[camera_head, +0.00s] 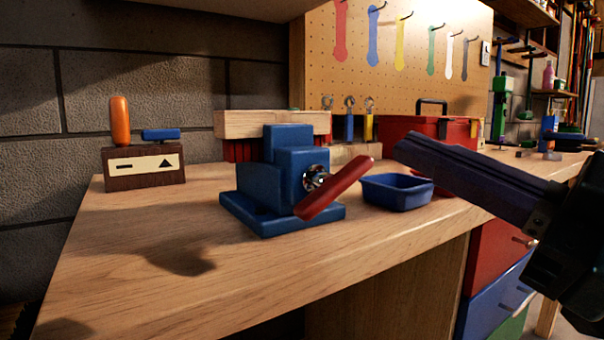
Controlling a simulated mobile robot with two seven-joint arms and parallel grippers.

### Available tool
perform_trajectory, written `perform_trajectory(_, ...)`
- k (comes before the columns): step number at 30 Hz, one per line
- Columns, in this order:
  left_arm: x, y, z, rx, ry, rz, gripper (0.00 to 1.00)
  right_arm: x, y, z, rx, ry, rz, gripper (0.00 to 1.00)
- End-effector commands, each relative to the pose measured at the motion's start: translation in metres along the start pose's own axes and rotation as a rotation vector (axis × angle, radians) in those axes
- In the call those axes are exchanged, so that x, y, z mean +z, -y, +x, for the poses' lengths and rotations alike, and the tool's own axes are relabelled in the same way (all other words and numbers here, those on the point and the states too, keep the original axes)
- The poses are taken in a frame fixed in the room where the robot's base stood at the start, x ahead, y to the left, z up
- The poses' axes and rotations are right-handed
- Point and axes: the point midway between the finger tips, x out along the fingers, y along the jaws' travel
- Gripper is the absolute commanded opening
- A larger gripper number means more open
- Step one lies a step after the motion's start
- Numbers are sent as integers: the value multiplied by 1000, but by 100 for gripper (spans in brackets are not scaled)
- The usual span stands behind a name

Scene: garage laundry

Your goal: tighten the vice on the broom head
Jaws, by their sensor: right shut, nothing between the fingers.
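The blue vice (260,200) stands on the wooden workbench, near its middle. Its red handle (336,187) slants from lower left to upper right on the right side of the vice. The broom head, a pale wooden block (238,124) with red bristles pointing down, shows behind the vice's front jaw, which hides part of it. I cannot tell how tightly the jaws hold it. My right gripper (408,152) is shut and empty, reaching in from the right, with its tip to the right of the handle and apart from it. My left gripper is not in view.
A blue tray (398,203) sits right of the vice, close below my right gripper. A red toolbox (408,128) stands behind it. A brown block holder (145,178) with an orange-handled tool is at the left. The workbench (140,270) front is clear.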

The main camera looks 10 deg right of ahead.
Motion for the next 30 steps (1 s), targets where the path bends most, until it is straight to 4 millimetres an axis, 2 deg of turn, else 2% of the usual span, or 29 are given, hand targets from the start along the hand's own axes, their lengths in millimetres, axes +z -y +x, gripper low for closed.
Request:
perform_trajectory(14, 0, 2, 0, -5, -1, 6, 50, -1, 0, 81, 0, -3, 4, 0)
perform_trajectory(16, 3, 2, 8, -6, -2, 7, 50, 18, 3, 73, -2, 6, 4, 0)
perform_trajectory(20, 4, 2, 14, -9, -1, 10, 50, 32, 2, 68, -2, 5, 5, 0)
perform_trajectory(30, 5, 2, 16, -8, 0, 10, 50, 38, 1, 65, -1, 1, 6, 0)
